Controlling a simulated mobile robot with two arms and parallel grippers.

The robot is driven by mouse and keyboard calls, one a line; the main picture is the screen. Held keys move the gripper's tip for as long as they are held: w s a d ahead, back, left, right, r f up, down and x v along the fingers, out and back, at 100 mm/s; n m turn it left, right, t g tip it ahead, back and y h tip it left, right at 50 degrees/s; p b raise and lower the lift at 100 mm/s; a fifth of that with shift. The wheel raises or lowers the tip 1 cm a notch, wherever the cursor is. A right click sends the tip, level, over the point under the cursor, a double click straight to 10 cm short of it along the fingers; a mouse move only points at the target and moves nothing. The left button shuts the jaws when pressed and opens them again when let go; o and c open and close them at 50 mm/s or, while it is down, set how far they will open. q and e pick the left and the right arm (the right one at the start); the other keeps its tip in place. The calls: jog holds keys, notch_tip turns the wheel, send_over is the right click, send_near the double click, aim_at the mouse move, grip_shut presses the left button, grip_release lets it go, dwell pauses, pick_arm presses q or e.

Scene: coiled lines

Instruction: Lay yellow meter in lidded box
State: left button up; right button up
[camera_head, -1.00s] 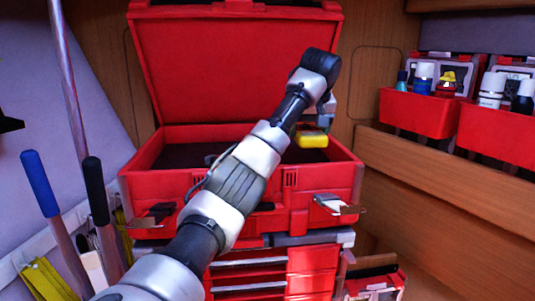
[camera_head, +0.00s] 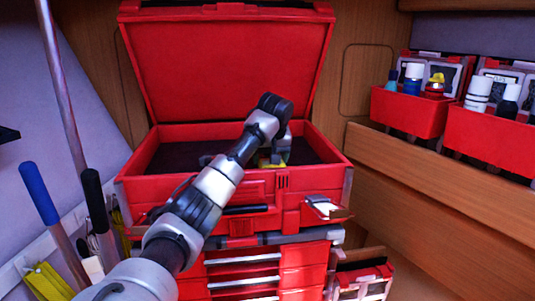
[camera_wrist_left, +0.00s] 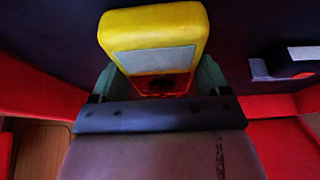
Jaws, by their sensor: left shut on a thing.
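The yellow meter (camera_head: 265,161) shows as a small yellow patch behind my arm, inside the outline of the red lidded box (camera_head: 140,187). The box's lid (camera_head: 225,65) stands open at the back. My left gripper (camera_head: 275,158) is low over the box opening and mostly hidden by its own wrist. In the left wrist view the yellow meter (camera_wrist_left: 150,28), with a pale grey face panel, sits between the greenish fingers of the gripper (camera_wrist_left: 155,82), shut on it. The dark box floor is behind it. I cannot tell whether the meter touches the floor. My right gripper is out of view.
A grey-and-dark item (camera_wrist_left: 290,62) lies in the box beside the meter. Red bins (camera_head: 408,112) with bottles are on the right wall above a wooden ledge (camera_head: 440,195). Red drawers (camera_head: 300,275) are below the box. Blue and black handled tools (camera_head: 38,188) stand at left.

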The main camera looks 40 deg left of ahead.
pick_arm(q)
jog(key=shift+w+f, duration=0.1)
jog(key=shift+w, duration=0.1)
jog(key=shift+w+a+f, duration=0.1)
jog(key=shift+w+f, duration=0.05)
jog(key=shift+f, duration=0.1)
jog(key=o, duration=1)
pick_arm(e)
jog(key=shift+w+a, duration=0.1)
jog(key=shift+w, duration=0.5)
